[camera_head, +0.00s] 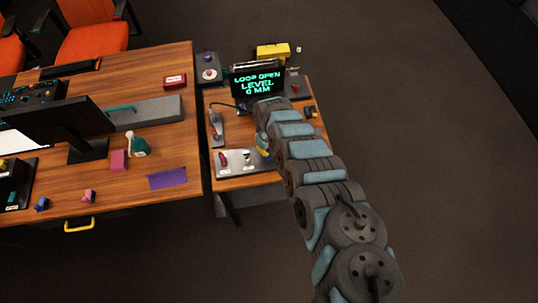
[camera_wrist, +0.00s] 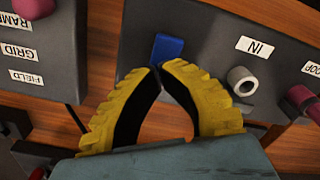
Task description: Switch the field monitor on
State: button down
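The label FIELD (camera_wrist: 25,78) is on a grey panel at the left of the wrist view, below the labels GRID and RAMP. Any control belonging to FIELD is not clear there. My gripper (camera_wrist: 160,68) has yellow ridged fingers with their tips together and nothing visible between them. The tips are just below a blue block-shaped control (camera_wrist: 168,47) on a second dark panel; I cannot tell whether they touch it. In the head view, my gripper is mostly hidden by my arm, above the small table. A screen (camera_head: 257,85) reads "LOOP OPEN LEVEL 0 MM".
The second panel carries an IN label (camera_wrist: 256,47) and a grey round knob (camera_wrist: 242,81). A maroon knob (camera_wrist: 302,97) is at its right. The small wooden table (camera_head: 262,179) holds several devices close together. A larger desk (camera_head: 125,193) adjoins it at left.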

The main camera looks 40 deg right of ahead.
jog(key=shift+r, duration=0.15)
notch_tip(320, 180, up, 7)
jog(key=p, duration=0.7)
dwell(0.6)
